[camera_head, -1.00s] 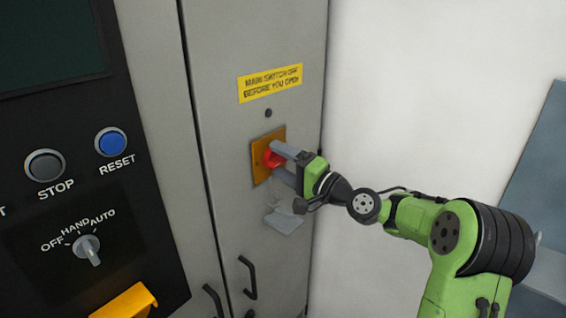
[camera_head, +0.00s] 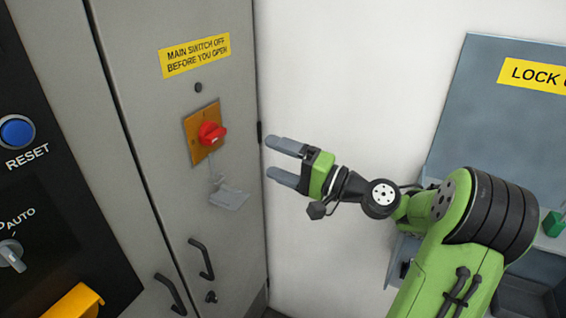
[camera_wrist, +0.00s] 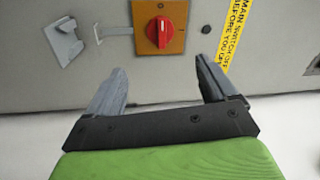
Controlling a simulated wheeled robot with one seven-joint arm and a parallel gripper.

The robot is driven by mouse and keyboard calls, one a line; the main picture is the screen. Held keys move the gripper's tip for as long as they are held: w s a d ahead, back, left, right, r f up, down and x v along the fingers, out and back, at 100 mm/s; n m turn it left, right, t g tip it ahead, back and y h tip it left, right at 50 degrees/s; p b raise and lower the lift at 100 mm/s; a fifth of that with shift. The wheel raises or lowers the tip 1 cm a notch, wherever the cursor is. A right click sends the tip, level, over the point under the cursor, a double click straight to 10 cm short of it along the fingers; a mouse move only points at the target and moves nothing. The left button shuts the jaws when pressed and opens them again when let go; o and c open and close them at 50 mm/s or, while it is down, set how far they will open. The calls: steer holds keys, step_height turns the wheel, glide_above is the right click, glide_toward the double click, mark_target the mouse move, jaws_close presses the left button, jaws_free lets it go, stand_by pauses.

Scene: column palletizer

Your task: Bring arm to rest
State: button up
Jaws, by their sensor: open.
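My gripper (camera_head: 284,163) is open and empty in the head view, apart from the cabinet and to the right of the red switch. My green and black arm reaches in from the lower right. The red rotary switch (camera_head: 211,134) sits on an orange plate (camera_head: 195,145) on the grey cabinet door. In the wrist view the open gripper (camera_wrist: 160,88) has its two fingers spread, with nothing between them. The red switch (camera_wrist: 158,32) shows beyond the fingertips.
A grey tag or hasp (camera_head: 229,197) hangs below the switch. Black door handles (camera_head: 201,258) are lower on the cabinet (camera_head: 150,130). A control panel (camera_head: 40,200) is at the left. A grey board (camera_head: 475,110) with a yellow lock sign (camera_head: 536,75) stands behind my arm.

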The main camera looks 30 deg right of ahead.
steer(key=shift+s+d, duration=0.3)
steer(key=shift+s, duration=0.15)
steer(key=s+a+f+n+g+h, duration=0.25)
steer(key=a+f+g, duration=0.2)
steer(key=a, duration=0.25)
steer(key=s+a+f+n+g+h, duration=0.2)
steer(key=a+f+n+g, duration=0.25)
steer(key=a, duration=0.35)
steer(key=s+d+h, duration=0.2)
steer(key=s+h, duration=0.1)
steer(key=s, duration=0.6)
steer(key=s+d+n+g+h, duration=0.1)
steer(key=s+d+h, duration=0.2)
steer(key=s, duration=0.6)
steer(key=shift+d+f+n+h, duration=0.25)
steer(key=shift+f+n+h, duration=0.05)
steer(key=shift+h, duration=0.15)
steer(key=shift+s, duration=0.1)
